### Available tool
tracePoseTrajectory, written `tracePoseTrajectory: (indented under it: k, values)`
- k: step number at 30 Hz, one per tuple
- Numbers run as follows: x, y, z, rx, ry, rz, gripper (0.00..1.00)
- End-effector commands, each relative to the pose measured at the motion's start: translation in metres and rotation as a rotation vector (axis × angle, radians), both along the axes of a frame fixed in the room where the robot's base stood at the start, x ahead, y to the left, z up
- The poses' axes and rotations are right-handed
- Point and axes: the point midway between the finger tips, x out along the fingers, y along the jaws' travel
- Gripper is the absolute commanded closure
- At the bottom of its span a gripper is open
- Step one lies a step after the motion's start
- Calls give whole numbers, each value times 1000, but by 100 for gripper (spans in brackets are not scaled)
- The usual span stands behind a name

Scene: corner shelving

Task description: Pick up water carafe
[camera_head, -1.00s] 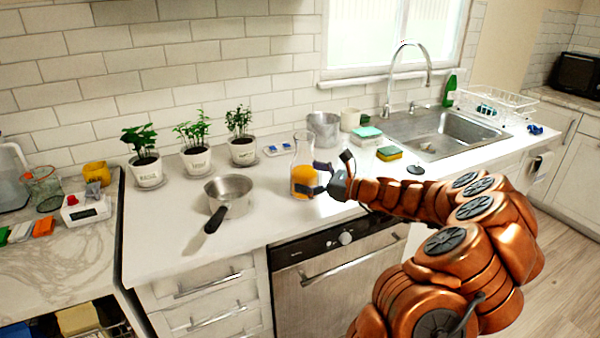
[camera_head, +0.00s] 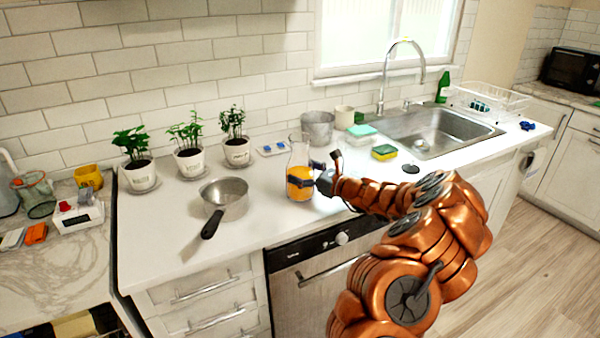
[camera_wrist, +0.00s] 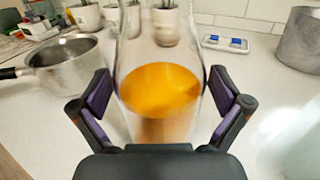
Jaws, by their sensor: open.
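The carafe (camera_head: 299,172) is clear glass with orange liquid in its lower part. It stands upright on the white counter, right of the saucepan. In the wrist view the carafe (camera_wrist: 160,85) fills the middle of the picture. My gripper (camera_head: 305,179) reaches it from the right at the height of the liquid. In the wrist view my gripper (camera_wrist: 160,108) is open, with one finger on each side of the carafe and a visible gap on both sides. The carafe's base is hidden behind the gripper body there.
A saucepan (camera_head: 226,195) with a black handle stands left of the carafe. Potted plants (camera_head: 191,160) stand along the wall. A metal pot (camera_head: 318,128), a sponge (camera_head: 384,152) and the sink (camera_head: 430,135) are behind and to the right. Counter in front of the carafe is clear.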

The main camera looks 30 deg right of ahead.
Motion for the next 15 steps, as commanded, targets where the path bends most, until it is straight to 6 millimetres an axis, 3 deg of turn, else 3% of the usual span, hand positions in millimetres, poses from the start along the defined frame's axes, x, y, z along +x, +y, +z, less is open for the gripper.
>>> tracePoseTrajectory:
  k: [10,15]
  values:
    - [8,3,-1,-1,1,-1,0]
    - [8,3,-1,-1,1,0,16]
